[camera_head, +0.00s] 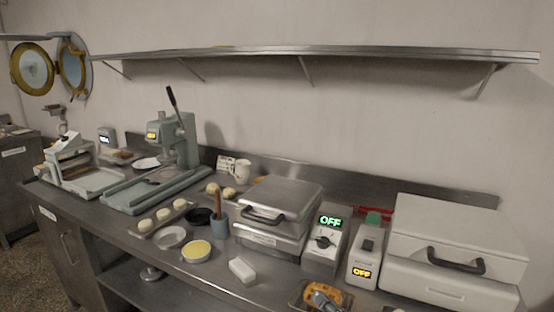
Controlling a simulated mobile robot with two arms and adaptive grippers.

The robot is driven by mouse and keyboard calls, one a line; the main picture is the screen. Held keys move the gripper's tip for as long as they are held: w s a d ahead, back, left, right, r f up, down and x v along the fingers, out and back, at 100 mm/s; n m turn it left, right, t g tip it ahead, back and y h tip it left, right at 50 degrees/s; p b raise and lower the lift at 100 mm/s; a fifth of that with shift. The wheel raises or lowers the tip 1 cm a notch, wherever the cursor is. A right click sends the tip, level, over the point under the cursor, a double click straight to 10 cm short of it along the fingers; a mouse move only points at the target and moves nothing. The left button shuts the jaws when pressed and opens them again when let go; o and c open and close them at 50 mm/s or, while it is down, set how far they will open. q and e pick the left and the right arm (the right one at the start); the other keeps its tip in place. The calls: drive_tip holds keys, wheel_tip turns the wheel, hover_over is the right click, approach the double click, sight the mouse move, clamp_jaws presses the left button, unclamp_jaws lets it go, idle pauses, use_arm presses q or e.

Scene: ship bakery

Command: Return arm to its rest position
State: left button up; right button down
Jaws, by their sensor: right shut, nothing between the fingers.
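My left gripper and left arm are not in view.
A white block (242,269) and a bowl with yellow contents (196,251) lie left of the gripper. Behind stand a hinged press (281,199), two control boxes reading OFF and a white lidded machine (455,245). A wall shelf (320,52) runs above.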

drive_tip(key=s+d+f+n+g+h, duration=0.1)
drive_tip(key=s+f+g+h, duration=0.2)
drive_tip(key=f, duration=0.4)
drive_tip(key=s+d+f+n+g+h, duration=0.1)
drive_tip(key=s+f+h, duration=0.1)
drive_tip(key=s+f, duration=0.45)
drive_tip(key=s+d+f+n+g+h, duration=0.1)
drive_tip(key=s+d+f+g+h, duration=0.2)
drive_tip(key=s+d+f, duration=0.35)
drive_tip(key=s+d+f+g+h, duration=0.3)
drive_tip(key=s, duration=0.6)
wheel_tip(320, 180, down, 28)
drive_tip(key=s+g, duration=0.2)
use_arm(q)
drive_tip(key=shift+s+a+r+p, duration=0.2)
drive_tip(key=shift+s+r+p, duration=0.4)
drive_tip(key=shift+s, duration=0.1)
use_arm(e)
drive_tip(key=s+d+f+g, duration=0.1)
drive_tip(key=s+d+f, duration=0.1)
drive_tip(key=s+f, duration=1.1)
drive_tip(key=s, duration=0.2)
drive_tip(key=shift+s+d+f+n, duration=0.2)
drive_tip(key=shift+s+d+n, duration=0.15)
drive_tip(key=shift+s+n, duration=0.05)
